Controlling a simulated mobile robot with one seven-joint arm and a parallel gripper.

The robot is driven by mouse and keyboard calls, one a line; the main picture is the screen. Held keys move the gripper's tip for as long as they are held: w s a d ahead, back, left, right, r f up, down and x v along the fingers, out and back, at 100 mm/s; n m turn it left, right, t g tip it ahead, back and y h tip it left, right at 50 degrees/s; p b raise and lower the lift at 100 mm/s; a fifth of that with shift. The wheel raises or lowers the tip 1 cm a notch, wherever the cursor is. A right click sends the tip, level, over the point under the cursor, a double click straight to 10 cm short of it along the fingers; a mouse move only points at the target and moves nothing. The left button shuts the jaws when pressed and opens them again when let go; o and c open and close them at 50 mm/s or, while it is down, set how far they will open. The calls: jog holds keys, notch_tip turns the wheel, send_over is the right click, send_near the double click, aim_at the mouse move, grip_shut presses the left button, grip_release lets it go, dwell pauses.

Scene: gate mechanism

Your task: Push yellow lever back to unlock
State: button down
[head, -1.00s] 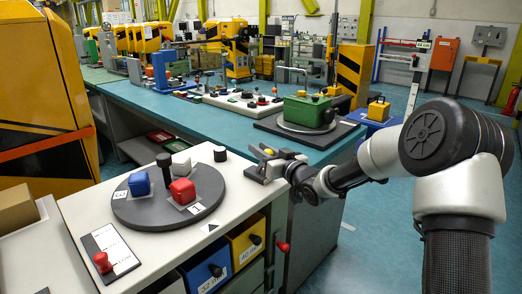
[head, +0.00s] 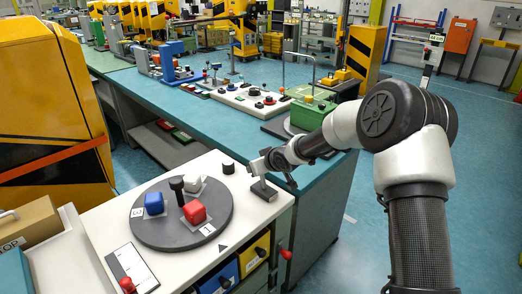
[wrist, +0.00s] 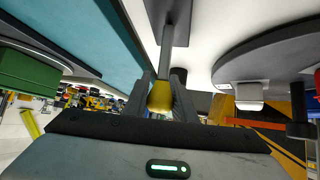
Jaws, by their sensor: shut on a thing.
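The yellow lever has a yellow knob (wrist: 160,97) on a grey metal rod, seen in the wrist view between my two fingers. My gripper (wrist: 160,100) is shut on this knob. In the head view my gripper (head: 258,166) is above the grey base plate (head: 264,191) of the lever, at the right corner of the white bench. The knob is hidden there by the gripper, and the lever's exact tilt is hard to tell.
A dark round turntable (head: 181,238) with blue, red and white blocks stands left of the lever. A small black knob (head: 228,167) is close to the gripper. A long teal table (head: 215,115) with several devices runs behind. A red handle (head: 286,254) projects from the bench front.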

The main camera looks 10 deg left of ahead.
jog(key=shift+w+a+f+g+h+p, duration=0.3)
jog(key=shift+a+g+h+p, duration=0.2)
jog(key=shift+g+h+p, duration=0.55)
jog(key=shift+w+a+f+h+p, duration=0.2)
jog(key=shift+f+h+p, duration=0.15)
jog(key=shift+f+p, duration=0.45)
jog(key=shift+r, duration=0.15)
jog(key=c, duration=1.5)
grip_release()
jog(key=shift+o, duration=0.2)
jog(key=shift+r, duration=0.15)
jog(key=v, duration=1.7)
jog(key=shift+w+r, duration=0.15)
jog(key=shift+r, duration=0.05)
jog(key=shift+r, duration=0.1)
